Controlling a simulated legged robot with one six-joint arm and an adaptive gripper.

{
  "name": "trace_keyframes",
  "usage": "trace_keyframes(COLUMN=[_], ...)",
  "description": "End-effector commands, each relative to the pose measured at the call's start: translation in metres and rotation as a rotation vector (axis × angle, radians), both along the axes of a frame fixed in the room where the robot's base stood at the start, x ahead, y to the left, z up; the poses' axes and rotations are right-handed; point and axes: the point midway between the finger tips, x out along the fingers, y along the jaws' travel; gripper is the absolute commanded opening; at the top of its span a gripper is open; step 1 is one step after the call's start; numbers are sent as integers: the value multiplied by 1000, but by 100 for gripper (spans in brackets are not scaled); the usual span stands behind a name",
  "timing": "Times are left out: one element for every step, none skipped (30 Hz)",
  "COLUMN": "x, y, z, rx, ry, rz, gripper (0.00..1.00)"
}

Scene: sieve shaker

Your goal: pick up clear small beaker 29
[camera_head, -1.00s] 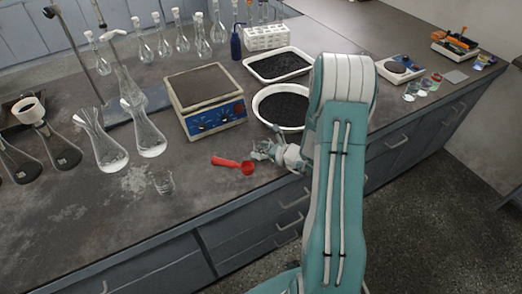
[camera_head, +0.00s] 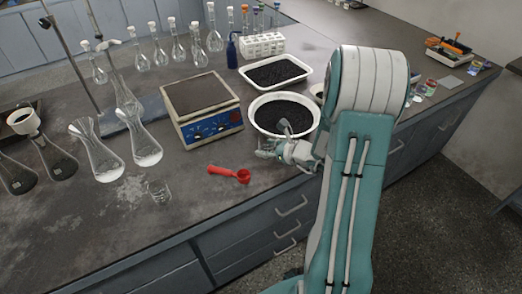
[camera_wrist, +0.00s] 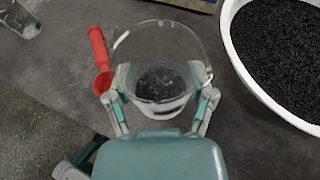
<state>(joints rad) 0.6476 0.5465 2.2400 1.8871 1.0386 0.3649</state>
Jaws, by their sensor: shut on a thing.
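A clear glass beaker (camera_wrist: 160,60) is between the two fingers of my gripper (camera_wrist: 160,92) in the wrist view. The fingers press on its sides, so my gripper is shut on it. Its rim faces the camera, and dark speckles show at its bottom; I cannot tell whether these are contents or the bench seen through glass. In the head view my gripper (camera_head: 276,146) is at the near edge of the round white tray; the held glass is hard to make out there. Another small clear beaker (camera_head: 159,191) stands on the bench at the left and shows in the wrist view (camera_wrist: 24,20).
A red scoop (camera_head: 228,174) lies left of my gripper. The round white tray (camera_head: 254,124) of black granules is close behind it. A balance (camera_head: 203,106), flasks (camera_head: 98,153) and a rectangular tray (camera_head: 305,75) stand farther back. The front bench is mostly clear.

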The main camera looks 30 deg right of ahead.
Motion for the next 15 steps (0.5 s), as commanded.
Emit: trace_keyframes(x=[-4, -6, -9, -11, -13, -16, -19, -23, -27, -30, -33, -37, -40, -43, -47], y=[-2, -3, -4, -5, -6, -7, -9, -10, -12, -13, -15, -16, -17, -19, -20], z=[6, 8, 12, 15, 18, 22, 22, 24, 26, 27, 29, 30, 32, 33, 35], rx=[-1, 0, -1, -1, -2, -2, 0, 1, 1, 0, -1, -1, -1, -1, -1], ry=[-2, -2, -3, -3, -3, -3, -1, -1, -1, -1, -1, 0, 0, 0, -2], rz=[-1, -3, -2, -1, -1, -2, -3, -4, -4, -3, -3, -4, -3, -3, -4], gripper=[18, 18, 18, 18, 18, 18, 18, 18, 18, 18, 18, 18, 18, 18, 18])
